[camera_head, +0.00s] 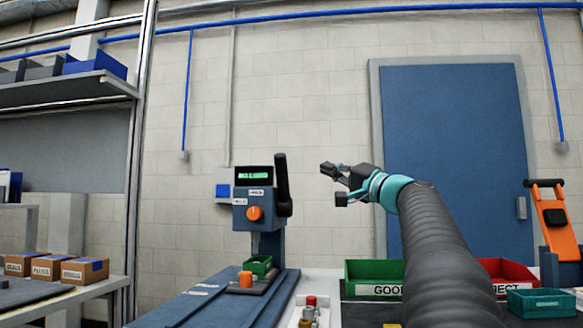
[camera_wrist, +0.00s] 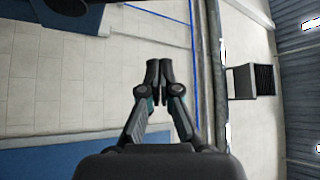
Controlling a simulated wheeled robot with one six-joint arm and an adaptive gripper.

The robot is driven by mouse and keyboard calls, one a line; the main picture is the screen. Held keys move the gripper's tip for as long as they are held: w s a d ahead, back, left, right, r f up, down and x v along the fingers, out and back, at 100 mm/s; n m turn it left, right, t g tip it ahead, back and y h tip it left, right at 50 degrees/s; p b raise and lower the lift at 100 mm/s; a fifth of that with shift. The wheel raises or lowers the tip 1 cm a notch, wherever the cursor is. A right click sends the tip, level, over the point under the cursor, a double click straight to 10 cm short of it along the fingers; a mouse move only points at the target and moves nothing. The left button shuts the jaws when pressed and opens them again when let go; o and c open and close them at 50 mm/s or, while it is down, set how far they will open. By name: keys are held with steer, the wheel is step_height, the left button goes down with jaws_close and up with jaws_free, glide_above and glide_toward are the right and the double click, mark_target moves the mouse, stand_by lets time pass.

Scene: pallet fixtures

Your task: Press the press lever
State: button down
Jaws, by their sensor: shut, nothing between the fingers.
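The press (camera_head: 255,207) is blue-grey, with a green lit display and an orange knob, and stands left of centre in the head view. Its black press lever (camera_head: 282,185) points upright on the right side of the press head. My gripper (camera_head: 328,169) is to the right of the lever at about the height of its upper part in the picture, apart from it. In the wrist view my gripper (camera_wrist: 160,72) is shut, with the fingertips together and nothing between them. A dark rounded part at the top left edge of that view is cut off, and I cannot tell what it is.
A small green tray (camera_head: 258,265) and an orange part (camera_head: 245,279) sit under the press head. A green bin (camera_head: 374,275) and a red bin (camera_head: 508,273) stand to the right. A shelf rack (camera_head: 139,130) is on the left. The space between gripper and lever looks clear.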

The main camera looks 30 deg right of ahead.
steer(key=r+p, duration=0.1)
steer(key=p, duration=0.1)
glide_above(283, 186)
steer(key=s+d, duration=0.2)
steer(key=shift+w+d+r, duration=0.15)
steer(key=shift+r, duration=0.05)
stand_by(0.4)
